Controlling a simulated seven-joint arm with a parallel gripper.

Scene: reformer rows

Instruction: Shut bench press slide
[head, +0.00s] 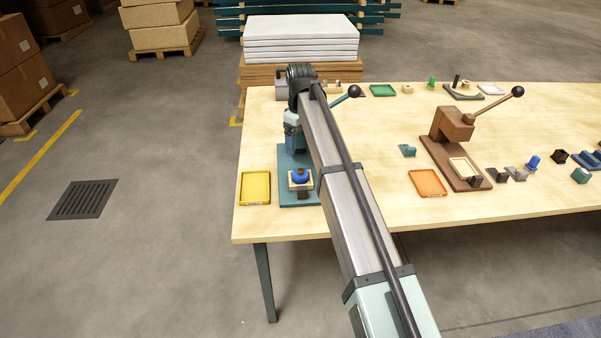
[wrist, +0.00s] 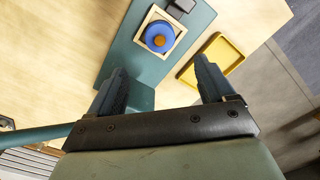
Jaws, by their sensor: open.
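The teal bench press (head: 288,160) stands at the left end of the table, partly hidden behind my arm. Its teal base (wrist: 125,55) also shows in the wrist view. A cream square slide (head: 291,186) sits at the base's front end, out from under the press head. A blue round part with an orange-brown centre (wrist: 159,37) lies in the slide's frame. A dark block (head: 303,195) is at the slide's front edge. My gripper (wrist: 160,68) is open and empty, pointing down above the press; its fingertips are apart from the slide.
A yellow tray (head: 255,188) lies left of the press. The press's teal lever with black knob (head: 354,91) sticks out behind my arm. A brown press (head: 453,130), an orange tray (head: 428,182) and several small parts are to the right.

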